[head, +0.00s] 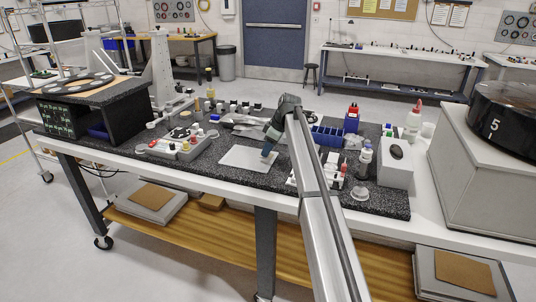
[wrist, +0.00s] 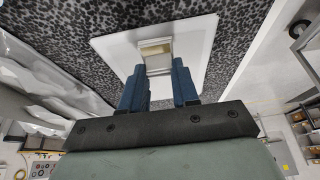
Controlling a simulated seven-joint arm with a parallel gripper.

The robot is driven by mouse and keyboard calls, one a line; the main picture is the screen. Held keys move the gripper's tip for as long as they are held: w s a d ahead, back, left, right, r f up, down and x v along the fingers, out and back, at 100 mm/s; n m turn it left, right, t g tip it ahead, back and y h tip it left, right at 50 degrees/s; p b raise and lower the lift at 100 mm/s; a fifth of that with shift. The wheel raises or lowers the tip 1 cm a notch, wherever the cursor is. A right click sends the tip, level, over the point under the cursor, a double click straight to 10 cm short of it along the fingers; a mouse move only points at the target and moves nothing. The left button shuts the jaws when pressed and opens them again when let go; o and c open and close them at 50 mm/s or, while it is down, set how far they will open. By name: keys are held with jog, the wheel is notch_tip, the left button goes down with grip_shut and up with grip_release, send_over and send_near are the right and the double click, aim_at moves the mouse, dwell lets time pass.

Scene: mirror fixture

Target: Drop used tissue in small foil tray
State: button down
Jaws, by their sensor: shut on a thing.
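My gripper (head: 268,150) is low over a flat white square plate (head: 246,159) in the middle of the dark speckled bench top. In the wrist view, its two blue fingers (wrist: 158,74) are shut on a small pale, cream-and-white thing (wrist: 156,49), which I take for the used tissue. The white plate (wrist: 113,45) lies behind it; whether the thing touches the plate is unclear. A silvery, crumpled-looking shape (head: 238,121) lies behind the plate in the head view, perhaps the small foil tray. A similar silvery surface (wrist: 45,85) shows at the left in the wrist view.
A grey tray with small bottles (head: 180,146) stands left of the plate. A blue bin (head: 328,136), a white box (head: 396,168) and a rack of bottles (head: 330,172) stand to the right. Several small bottles line the back.

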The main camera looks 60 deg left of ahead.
aim_at(271, 155)
notch_tip(271, 155, up, 7)
jog(key=w, duration=0.1)
jog(key=w+r+m+t, duration=0.1)
jog(key=w+m, duration=0.1)
jog(key=w, duration=0.7)
jog(key=w+r+m+t, duration=0.1)
jog(key=w+r+m, duration=0.1)
jog(key=w, duration=0.7)
jog(key=shift+m+y, duration=0.3)
jog(key=shift+y, duration=0.1)
jog(key=shift+f, duration=4.95)
jog(key=shift+f+g, duration=0.3)
jog(key=shift+f, duration=0.3)
jog(key=c, duration=0.8)
grip_release()
jog(key=shift+c, duration=0.2)
jog(key=v, duration=1.3)
jog(key=shift+s, duration=0.2)
